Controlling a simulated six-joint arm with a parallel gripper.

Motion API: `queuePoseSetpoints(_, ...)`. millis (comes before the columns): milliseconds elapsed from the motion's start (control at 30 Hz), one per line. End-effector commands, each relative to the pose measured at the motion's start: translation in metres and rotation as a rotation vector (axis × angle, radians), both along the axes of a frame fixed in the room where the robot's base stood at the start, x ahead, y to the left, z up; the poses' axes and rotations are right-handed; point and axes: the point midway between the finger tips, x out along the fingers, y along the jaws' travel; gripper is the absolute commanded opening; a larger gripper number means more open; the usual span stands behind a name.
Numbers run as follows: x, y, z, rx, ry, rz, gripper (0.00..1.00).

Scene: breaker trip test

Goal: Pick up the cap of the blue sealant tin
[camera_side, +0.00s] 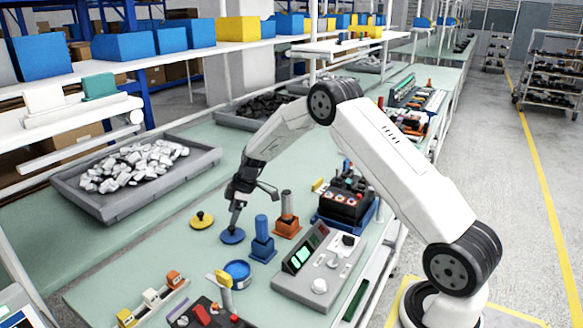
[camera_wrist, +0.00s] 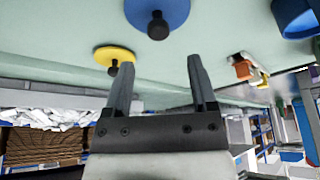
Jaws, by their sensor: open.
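The blue cap (camera_side: 232,236) is a flat blue disc lying on the green bench. In the wrist view the blue cap (camera_wrist: 176,12) shows a black knob and is cut by the top edge. The blue tin (camera_side: 237,273) stands open to the front of the cap; part of it shows at the upper right of the wrist view (camera_wrist: 297,18). My gripper (camera_side: 237,212) points down close over the cap and hides its knob in the side view. In the wrist view my gripper (camera_wrist: 160,63) is open, with nothing between its fingers; the knob lies beyond the fingertips.
A yellow cap (camera_side: 202,220) with a black knob lies left of the blue cap. A blue post (camera_side: 262,242) and an orange post (camera_side: 287,222) stand close on the right. A grey tray of white pieces (camera_side: 103,213) is farther left. A control panel (camera_side: 318,284) lies to the right.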

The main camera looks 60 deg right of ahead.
Motion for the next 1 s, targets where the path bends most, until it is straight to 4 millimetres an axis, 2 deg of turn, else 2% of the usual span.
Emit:
queuePoseSetpoints(333,0.0,0.0,-0.007,-0.001,-0.001,0.0,0.73)
queuePoseSetpoints(800,0.007,0.007,-0.05,-0.001,0.001,0.0,0.73)
queuePoseSetpoints(1000,0.008,0.008,-0.055,-0.001,-0.001,-0.001,0.73)
